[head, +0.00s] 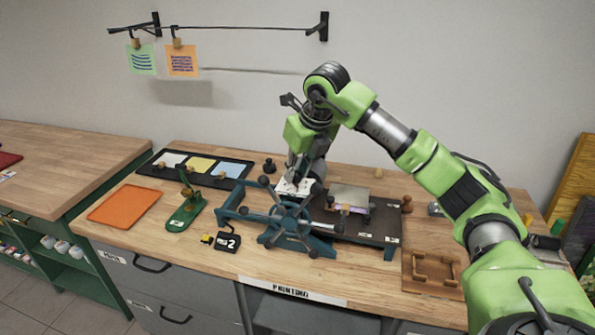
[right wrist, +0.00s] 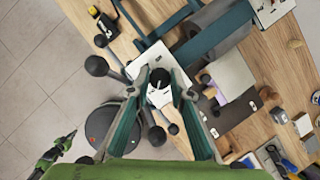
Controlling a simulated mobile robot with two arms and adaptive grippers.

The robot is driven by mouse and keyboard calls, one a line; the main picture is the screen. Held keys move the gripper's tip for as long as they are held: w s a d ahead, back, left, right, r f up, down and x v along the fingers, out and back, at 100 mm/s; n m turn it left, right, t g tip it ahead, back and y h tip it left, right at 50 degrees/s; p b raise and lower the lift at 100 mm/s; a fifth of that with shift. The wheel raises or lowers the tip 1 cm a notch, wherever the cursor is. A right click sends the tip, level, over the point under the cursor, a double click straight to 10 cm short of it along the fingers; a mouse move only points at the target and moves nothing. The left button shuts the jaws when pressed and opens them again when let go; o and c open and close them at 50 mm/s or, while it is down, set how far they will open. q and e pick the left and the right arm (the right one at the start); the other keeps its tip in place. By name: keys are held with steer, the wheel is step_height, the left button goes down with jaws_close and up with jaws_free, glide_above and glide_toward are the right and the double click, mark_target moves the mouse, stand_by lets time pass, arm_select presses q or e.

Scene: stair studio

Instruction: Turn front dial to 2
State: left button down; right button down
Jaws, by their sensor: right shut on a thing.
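The dial (right wrist: 159,97) is a small round dark knob with a pale mark, between the fingertips of my right gripper (right wrist: 160,82) in the right wrist view. It sits at a white plate (right wrist: 178,50), which also shows in the head view (head: 288,187) behind the handwheel. My right gripper (head: 300,178) reaches down there and is shut on the dial. The dial's scale and setting are not readable. A small black sign (head: 228,240) reads 2. My left gripper (right wrist: 64,142) shows small at the lower left of the right wrist view, away from the bench; its jaws are unclear.
A blue press with a spoked handwheel (head: 288,222) and ball knobs stands close in front of my right gripper. A dark plate (head: 372,224) lies to its right. A green stand (head: 186,211), orange sheet (head: 125,205) and black tray (head: 170,178) are left. A wooden tray (head: 425,284) is front right.

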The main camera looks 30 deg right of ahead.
steer(key=shift+r+m+h, duration=0.1)
steer(key=shift+m+h, duration=0.4)
steer(key=shift+m, duration=0.7)
steer(key=c, duration=1.8)
jaws_free()
steer(key=shift+c, duration=0.2)
steer(key=v, duration=1.2)
steer(key=shift+w+a, duration=0.1)
